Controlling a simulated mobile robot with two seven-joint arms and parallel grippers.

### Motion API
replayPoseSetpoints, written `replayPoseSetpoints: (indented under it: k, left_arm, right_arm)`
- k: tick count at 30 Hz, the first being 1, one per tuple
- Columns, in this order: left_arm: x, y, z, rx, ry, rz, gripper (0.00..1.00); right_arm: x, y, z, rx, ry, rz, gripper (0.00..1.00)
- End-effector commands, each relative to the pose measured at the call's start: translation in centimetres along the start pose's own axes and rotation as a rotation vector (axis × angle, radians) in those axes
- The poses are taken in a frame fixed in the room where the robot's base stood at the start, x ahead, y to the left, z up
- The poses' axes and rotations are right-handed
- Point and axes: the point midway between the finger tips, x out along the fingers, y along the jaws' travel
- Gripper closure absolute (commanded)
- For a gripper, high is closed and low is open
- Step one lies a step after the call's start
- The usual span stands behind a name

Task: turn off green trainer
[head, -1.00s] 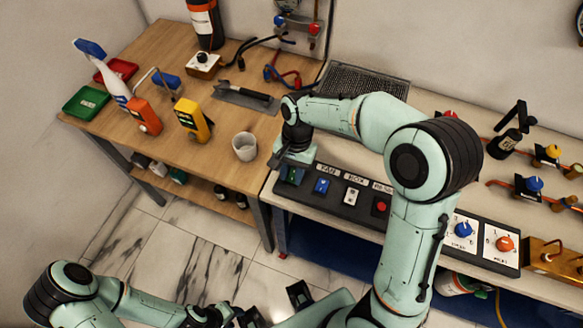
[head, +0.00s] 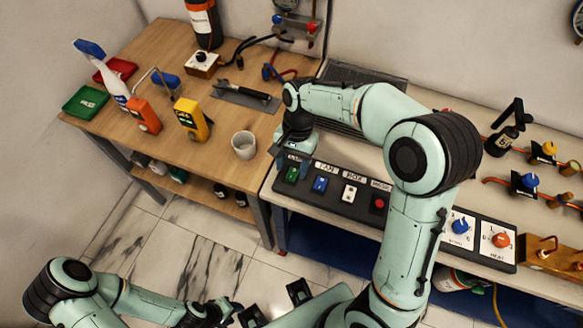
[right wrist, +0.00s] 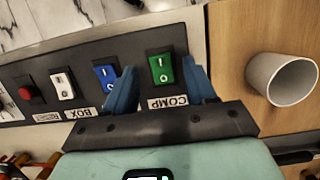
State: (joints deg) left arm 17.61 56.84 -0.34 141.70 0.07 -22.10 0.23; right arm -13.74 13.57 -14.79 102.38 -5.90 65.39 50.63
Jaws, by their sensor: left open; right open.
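The green rocker switch (head: 292,174) is at the left end of the black switch panel (head: 336,200). In the right wrist view the green switch (right wrist: 162,69) carries I and O marks, above a COMP label (right wrist: 168,102). I cannot tell which side is pressed in. My right gripper (right wrist: 160,88) is open, its blue fingers either side of the switch's lower end in that view, with nothing between them; contact is not clear. My left gripper (head: 274,304) is open and empty, low at the bottom of the head view, away from the panel.
Beside the green switch are a blue switch (head: 320,184), a white switch (head: 350,193) and a red button (head: 379,203). A white cup (head: 244,145) stands on the wooden table just left. Blue (head: 460,227) and orange (head: 501,240) knobs sit further right.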

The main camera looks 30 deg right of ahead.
Motion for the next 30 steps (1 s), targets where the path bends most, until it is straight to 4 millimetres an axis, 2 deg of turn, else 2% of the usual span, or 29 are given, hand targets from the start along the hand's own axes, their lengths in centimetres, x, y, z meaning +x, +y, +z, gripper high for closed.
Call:
replayPoseSetpoints:
  k: [1, 6, 13, 19, 30]
  left_arm:
    - [-0.4, 0.2, -0.1, 0.001, 0.002, 0.001, 0.57]
    - [-1.2, 0.6, -0.4, 0.002, 0.007, 0.002, 0.57]
    - [-2.1, 1.0, -0.7, 0.004, 0.012, 0.004, 0.57]
    - [-2.4, 1.1, -0.8, 0.005, 0.014, 0.005, 0.57]
    - [-2.3, 1.1, -0.8, 0.005, 0.014, 0.005, 0.57]
  right_arm:
    - [-1.4, -0.1, 0.0, 0.0, 0.004, -0.005, 0.45]
    - [-5.4, -0.1, -0.1, 0.0, 0.004, -0.006, 0.45]
    - [-9.6, -0.1, 0.0, 0.0, 0.003, -0.004, 0.45]
    - [-11.0, 0.0, 0.0, -0.001, 0.0, -0.001, 0.45]
    - [-11.1, 0.0, 0.0, 0.0, 0.0, 0.0, 0.45]
